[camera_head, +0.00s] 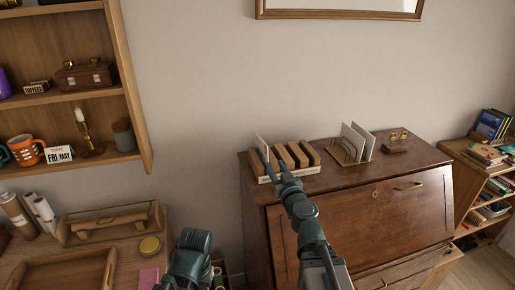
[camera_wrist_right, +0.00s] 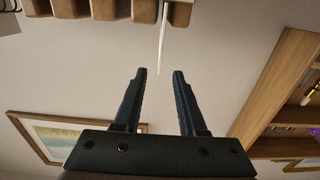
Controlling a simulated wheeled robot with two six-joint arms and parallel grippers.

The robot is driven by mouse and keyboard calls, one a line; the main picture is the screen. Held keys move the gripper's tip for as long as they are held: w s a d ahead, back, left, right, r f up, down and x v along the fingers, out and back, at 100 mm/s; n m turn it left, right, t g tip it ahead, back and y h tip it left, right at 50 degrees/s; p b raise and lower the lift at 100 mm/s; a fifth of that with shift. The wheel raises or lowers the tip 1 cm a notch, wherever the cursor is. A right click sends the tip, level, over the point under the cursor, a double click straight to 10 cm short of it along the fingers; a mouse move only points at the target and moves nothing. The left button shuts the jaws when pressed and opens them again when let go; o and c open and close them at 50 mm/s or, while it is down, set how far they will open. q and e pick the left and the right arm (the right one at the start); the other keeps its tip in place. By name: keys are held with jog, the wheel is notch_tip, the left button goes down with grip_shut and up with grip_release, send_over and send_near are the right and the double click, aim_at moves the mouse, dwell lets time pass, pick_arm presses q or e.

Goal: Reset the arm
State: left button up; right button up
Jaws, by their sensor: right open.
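My right gripper (camera_head: 273,169) is at the left end of a slotted wooden rack (camera_head: 303,157) on the brown desk. In the right wrist view, the right gripper (camera_wrist_right: 158,72) is open, with nothing between its fingers. A thin white card or case (camera_head: 262,148) stands upright in the rack's left end.
The brown desk (camera_head: 365,204) also holds a letter holder with white envelopes (camera_head: 355,142) and a small dark item with brass (camera_head: 396,143). A wall shelf (camera_head: 75,98) is at left, above a table with a toolbox (camera_head: 110,223). A bookshelf (camera_head: 462,152) stands at right.

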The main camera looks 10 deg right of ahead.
jog(key=s+a+f+n+g+y, duration=0.35)
jog(key=a+f+g, duration=0.2)
jog(key=a, duration=0.55)
jog(key=s+a+f+n+g+y, duration=0.35)
jog(key=s+a+f, duration=0.2)
jog(key=a, duration=0.55)
jog(key=s+a+f+g+h, duration=0.1)
jog(key=s+f+g+h, duration=0.1)
jog(key=s+f+g, duration=0.4)
jog(key=s+d+f+m+g+h, duration=0.3)
jog(key=s+d+h, duration=0.3)
jog(key=s, duration=0.3)
jog(key=shift+s+d+f+m+h, duration=0.15)
jog(key=shift+d+f+m+h, duration=0.25)
jog(key=shift+f+h, duration=0.4)
jog(key=shift+a+f, duration=0.1)
